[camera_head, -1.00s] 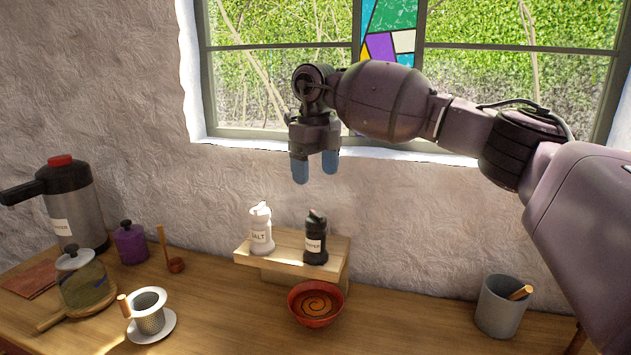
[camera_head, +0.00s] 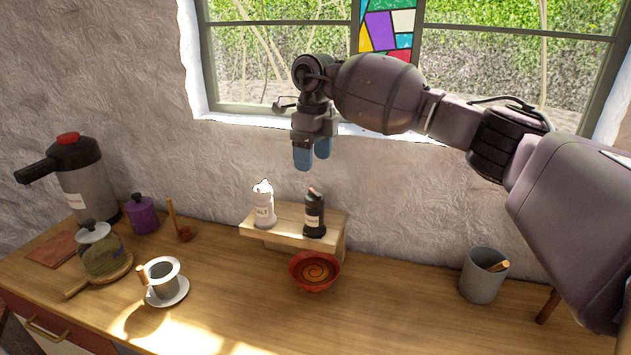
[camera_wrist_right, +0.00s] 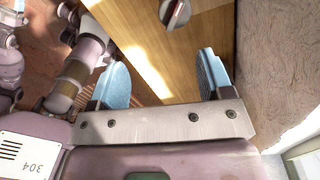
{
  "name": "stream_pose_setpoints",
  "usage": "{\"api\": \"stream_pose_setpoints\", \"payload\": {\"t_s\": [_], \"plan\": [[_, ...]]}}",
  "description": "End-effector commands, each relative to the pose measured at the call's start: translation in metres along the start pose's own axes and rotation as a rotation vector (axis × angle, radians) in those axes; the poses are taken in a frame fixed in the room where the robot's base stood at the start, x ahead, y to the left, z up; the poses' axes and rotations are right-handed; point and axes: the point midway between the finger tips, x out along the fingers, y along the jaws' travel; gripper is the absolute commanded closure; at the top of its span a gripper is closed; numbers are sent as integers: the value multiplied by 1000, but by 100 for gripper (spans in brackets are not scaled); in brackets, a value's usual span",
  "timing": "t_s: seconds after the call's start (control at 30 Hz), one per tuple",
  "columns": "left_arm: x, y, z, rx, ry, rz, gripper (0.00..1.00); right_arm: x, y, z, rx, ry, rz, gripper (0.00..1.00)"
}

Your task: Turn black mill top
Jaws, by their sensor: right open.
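The black mill (camera_head: 314,218) with a white label and a small reddish mark at its top stands upright on a small wooden shelf (camera_head: 280,241) against the wall. A white salt mill (camera_head: 263,206) stands left of it. My right gripper (camera_head: 312,156) points down above the black mill, apart from it, with blue fingers open and empty. In the right wrist view the open fingers (camera_wrist_right: 162,76) show, with a dark round top with a red mark (camera_wrist_right: 175,13) beyond them at the upper edge, probably the black mill's. My left gripper is not in view.
A red bowl (camera_head: 315,284) sits just in front of the shelf. A grey cup (camera_head: 482,277) stands at right. A white cup (camera_head: 162,282), glass pot (camera_head: 104,257), purple jar (camera_head: 143,214) and flask (camera_head: 82,180) stand at left. The window is behind my arm.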

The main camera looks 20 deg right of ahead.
Motion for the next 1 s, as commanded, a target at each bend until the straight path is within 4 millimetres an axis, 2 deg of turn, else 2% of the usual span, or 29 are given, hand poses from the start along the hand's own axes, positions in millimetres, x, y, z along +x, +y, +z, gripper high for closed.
{"api": "stream_pose_setpoints", "payload": {"t_s": [0.27, 0.7, 1.0], "plan": [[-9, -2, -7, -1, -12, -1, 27, 4, -3, 2, -348, -2, -9, 27], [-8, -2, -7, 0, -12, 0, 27, -1, -13, 5, -882, 13, -70, 27], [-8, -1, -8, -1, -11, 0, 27, 0, -14, 5, -1040, 22, -72, 27]]}}
